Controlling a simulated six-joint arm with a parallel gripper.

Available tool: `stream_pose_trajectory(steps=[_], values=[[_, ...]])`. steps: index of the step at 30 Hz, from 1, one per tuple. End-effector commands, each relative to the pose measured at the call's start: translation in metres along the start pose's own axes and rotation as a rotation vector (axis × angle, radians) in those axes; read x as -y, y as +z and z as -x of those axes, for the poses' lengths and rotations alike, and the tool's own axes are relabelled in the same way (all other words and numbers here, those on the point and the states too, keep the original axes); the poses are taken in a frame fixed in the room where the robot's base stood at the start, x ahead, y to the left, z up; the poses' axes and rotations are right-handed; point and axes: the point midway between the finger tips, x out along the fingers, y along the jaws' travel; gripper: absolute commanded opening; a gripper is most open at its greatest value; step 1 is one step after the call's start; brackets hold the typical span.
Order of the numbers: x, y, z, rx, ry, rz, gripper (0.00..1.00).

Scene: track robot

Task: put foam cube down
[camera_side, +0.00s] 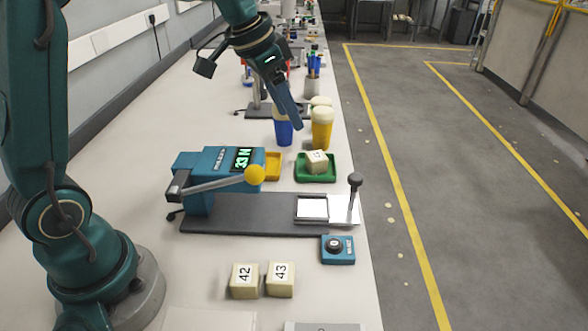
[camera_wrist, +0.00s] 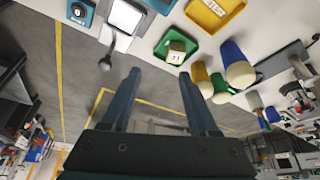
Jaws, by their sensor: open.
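A cream foam cube (camera_side: 317,161) with a printed number sits in the green tray (camera_side: 301,176), slightly turned; the number is hard to read. In the wrist view the cube (camera_wrist: 176,47) rests inside the green tray (camera_wrist: 188,28), beyond my fingertips and apart from them. My gripper (camera_side: 297,124) is open and empty, raised above the table behind the tray. Its two spread fingers (camera_wrist: 159,73) show with nothing between them. Two more foam cubes, marked 42 (camera_side: 244,281) and 43 (camera_side: 281,280), stand side by side on the near table.
A blue test device (camera_side: 212,170) with a yellow-knobbed lever and a metal plate stands left of the tray. A yellow tray (camera_side: 273,165) is beside it. Blue (camera_side: 283,132) and yellow (camera_side: 322,135) foam-topped cups stand close to my fingers. A blue knob box (camera_side: 338,250) lies nearer.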

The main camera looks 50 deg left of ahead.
Motion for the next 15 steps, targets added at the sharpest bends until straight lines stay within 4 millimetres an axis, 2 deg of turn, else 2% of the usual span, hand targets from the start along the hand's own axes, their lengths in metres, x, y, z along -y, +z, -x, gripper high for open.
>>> stream_pose_trajectory(steps=[1, 6, 10, 15], values=[[-0.013, 0.009, 0.014, -0.009, -0.012, 0.014, 0.61], [-0.046, 0.049, 0.044, -0.025, -0.049, 0.087, 0.61], [-0.065, 0.083, 0.057, -0.042, -0.073, 0.141, 0.61], [-0.082, 0.120, 0.062, -0.066, -0.094, 0.197, 0.61]])
